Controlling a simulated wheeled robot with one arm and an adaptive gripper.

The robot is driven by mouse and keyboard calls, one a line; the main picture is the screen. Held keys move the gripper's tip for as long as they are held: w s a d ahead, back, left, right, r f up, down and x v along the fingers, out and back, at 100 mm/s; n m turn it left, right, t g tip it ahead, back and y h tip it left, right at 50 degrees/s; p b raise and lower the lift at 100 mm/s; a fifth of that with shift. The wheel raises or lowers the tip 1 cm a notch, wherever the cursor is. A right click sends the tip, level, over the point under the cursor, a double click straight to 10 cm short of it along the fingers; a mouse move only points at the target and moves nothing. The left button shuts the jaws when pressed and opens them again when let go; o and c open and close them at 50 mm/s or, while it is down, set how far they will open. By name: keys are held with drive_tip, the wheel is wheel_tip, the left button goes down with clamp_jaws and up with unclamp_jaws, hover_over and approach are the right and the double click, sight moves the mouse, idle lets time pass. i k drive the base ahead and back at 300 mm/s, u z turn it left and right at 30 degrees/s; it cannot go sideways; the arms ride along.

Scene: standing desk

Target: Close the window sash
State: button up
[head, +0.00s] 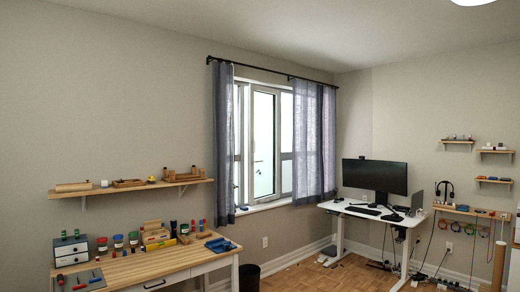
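The window sash (264,146) is a tall white-framed pane in the middle of the head view, between two curtains. Its edges look set at an angle to the window frame (287,150), so it appears to stand open; how far is hard to tell at this distance. A small dark spot on its left side may be the handle, too small to be sure. The curtains hide both sides of the window. My gripper is not in view.
Grey-blue curtains (223,145) hang from a dark rod (270,72). A wooden workbench (150,267) with tools stands at front left, under a shelf (130,188). A white standing desk (360,211) with a monitor (375,176) is right of the window. A dark bin (249,277) stands below.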

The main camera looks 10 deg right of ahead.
sight(251, 89)
drive_tip(key=z, duration=0.2)
drive_tip(key=i, duration=4.4)
drive_tip(key=z, duration=1.2)
drive_tip(key=i, duration=2.3)
drive_tip(key=u, duration=2.35)
drive_tip(key=i, duration=0.1)
drive_tip(key=u, duration=0.05)
